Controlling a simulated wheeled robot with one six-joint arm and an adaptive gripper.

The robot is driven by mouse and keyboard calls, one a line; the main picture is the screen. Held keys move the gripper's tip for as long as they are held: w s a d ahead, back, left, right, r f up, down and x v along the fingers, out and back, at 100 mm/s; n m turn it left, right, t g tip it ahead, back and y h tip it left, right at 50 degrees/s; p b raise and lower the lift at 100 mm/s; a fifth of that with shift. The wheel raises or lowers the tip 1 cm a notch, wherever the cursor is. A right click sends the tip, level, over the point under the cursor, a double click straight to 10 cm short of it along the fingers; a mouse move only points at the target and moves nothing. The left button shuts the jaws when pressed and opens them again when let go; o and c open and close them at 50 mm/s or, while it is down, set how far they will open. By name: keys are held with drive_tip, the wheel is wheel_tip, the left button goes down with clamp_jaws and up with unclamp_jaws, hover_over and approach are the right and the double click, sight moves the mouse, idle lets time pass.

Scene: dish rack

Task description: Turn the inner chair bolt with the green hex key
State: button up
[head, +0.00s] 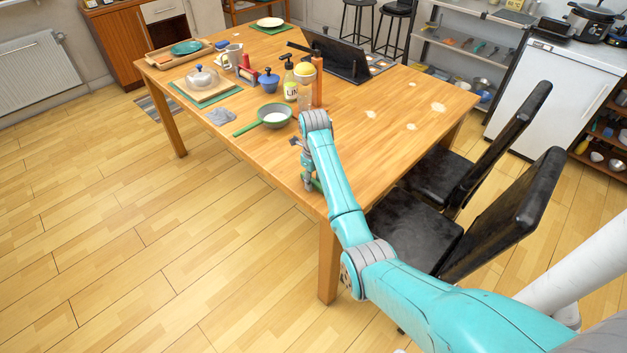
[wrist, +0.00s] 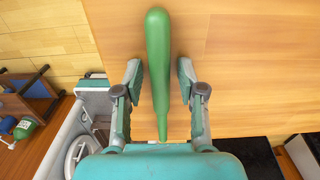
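A long green object (wrist: 158,45) lies between my fingers in the wrist view, thick and rounded at the far end and narrowing toward my palm. I cannot make out an L-shaped hex key in it. A bit of green (head: 314,184) also shows beneath my gripper (head: 307,180) in the head view, by the table's near edge. In the wrist view my gripper (wrist: 160,78) is open, with a gap on each side of the green object. Two black chairs, a nearer one (head: 507,220) and a farther one (head: 511,133), stand right of the table. No chair bolt is visible.
The floor (head: 150,230) at left is clear. A white cabinet (head: 545,105) stands right.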

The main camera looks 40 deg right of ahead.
clamp_jaws()
drive_tip(key=shift+r, duration=0.1)
drive_tip(key=shift+r, duration=2.95)
drive_tip(key=shift+s, duration=0.1)
